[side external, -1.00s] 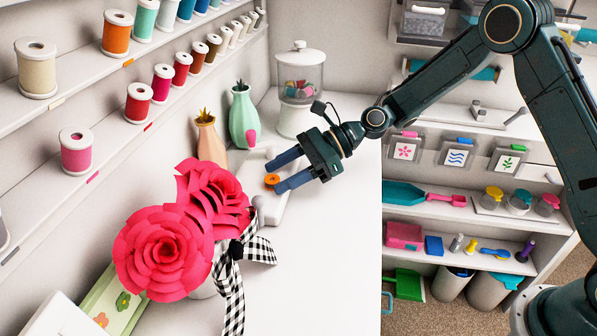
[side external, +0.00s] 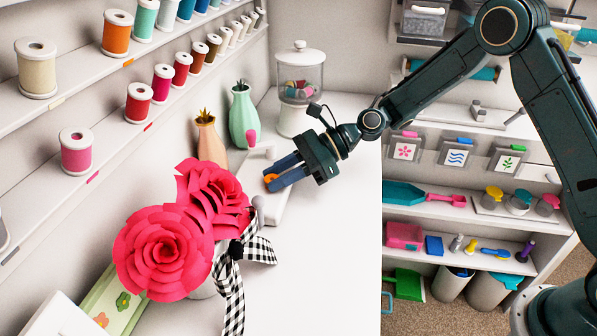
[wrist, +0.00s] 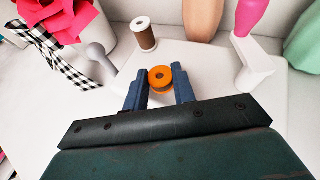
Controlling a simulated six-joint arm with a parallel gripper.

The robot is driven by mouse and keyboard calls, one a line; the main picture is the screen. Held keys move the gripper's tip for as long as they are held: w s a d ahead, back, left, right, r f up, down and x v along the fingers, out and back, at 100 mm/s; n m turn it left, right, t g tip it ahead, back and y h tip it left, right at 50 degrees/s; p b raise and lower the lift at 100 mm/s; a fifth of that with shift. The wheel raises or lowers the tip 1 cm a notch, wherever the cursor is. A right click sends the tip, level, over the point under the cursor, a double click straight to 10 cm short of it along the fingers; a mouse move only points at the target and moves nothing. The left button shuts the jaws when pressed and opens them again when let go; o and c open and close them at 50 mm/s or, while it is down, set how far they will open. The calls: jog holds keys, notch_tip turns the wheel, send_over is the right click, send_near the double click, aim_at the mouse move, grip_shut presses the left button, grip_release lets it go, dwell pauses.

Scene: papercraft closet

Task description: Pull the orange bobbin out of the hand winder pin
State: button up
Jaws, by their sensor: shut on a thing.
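The orange bobbin (wrist: 160,77) is a small round spool with a hole in its middle. It sits between the two blue fingers of my gripper (wrist: 159,90) in the wrist view. In the side view the bobbin (side external: 271,178) shows only in part at the fingertips of my gripper (side external: 282,173), which is shut on it. The white hand winder (side external: 272,205) lies under and beside the fingers. Its pink-handled crank (wrist: 250,18) stands to the right in the wrist view. The pin itself is hidden, so I cannot tell whether the bobbin is still around it.
A brown spool (wrist: 144,35) stands behind the bobbin. A pot of pink paper roses (side external: 165,247) with a checked ribbon stands left of the winder. Orange (side external: 210,140) and green (side external: 243,115) vases stand behind it. The white tabletop (side external: 330,225) is clear to the right.

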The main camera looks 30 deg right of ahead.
jog(key=shift+r, duration=0.15)
notch_tip(320, 180, up, 20)
jog(key=shift+f, duration=0.1)
dwell(0.7)
dwell(0.5)
jog(key=n+g, duration=0.4)
jog(key=g, duration=0.1)
send_over(343, 257)
notch_tip(343, 257, down, 3)
jog(key=shift+r, duration=0.1)
notch_tip(343, 257, down, 16)
jog(key=shift+f, duration=0.15)
jog(key=shift+f, duration=0.1)
jog(key=shift+f, duration=1.8)
